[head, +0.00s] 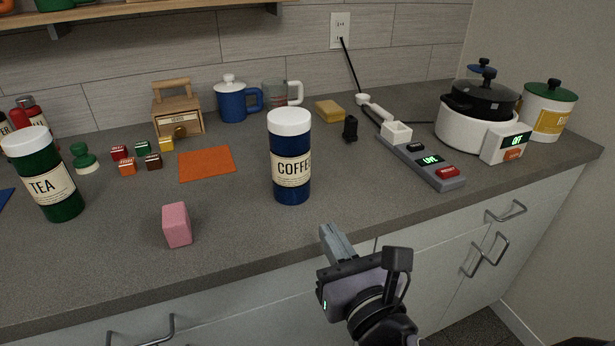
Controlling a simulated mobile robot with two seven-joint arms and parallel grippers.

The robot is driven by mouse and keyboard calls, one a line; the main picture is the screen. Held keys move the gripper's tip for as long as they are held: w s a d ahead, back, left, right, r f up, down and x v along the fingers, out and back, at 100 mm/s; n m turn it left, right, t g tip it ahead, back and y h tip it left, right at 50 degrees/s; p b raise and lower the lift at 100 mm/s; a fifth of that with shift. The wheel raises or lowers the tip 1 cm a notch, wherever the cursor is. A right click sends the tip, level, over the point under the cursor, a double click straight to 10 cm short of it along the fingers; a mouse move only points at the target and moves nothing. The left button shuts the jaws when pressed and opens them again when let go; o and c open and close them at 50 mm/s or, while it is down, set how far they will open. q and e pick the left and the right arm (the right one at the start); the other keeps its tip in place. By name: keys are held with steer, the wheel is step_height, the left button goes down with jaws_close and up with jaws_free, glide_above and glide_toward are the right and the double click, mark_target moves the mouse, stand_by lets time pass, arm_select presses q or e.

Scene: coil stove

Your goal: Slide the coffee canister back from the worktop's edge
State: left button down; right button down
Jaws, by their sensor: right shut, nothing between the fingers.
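The coffee canister (291,158) is a dark blue cylinder with a white lid and a cream COFFEE label. It stands upright on the grey worktop (345,190), a short way in from the front edge. My right gripper (326,232) is shut and empty, in front of the canister and a little to its right, near the worktop's front edge. It appears apart from the canister. My left gripper is not in view.
A pink block (176,225) lies left of the canister, and a green TEA canister (44,175) stands further left. An orange mat (207,164) lies behind left. A power strip (428,161) lies to the right, near a white cooker (470,128). Worktop directly behind the canister is fairly clear.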

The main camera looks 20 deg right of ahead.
mark_target(296, 173)
steer(key=w, duration=1.4)
steer(key=shift+r+p, duration=0.1)
steer(key=shift+p, duration=0.2)
steer(key=shift+w+r, duration=0.1)
steer(key=shift+w, duration=0.4)
steer(key=w+p, duration=0.1)
steer(key=w, duration=0.9)
steer(key=shift+w, duration=0.15)
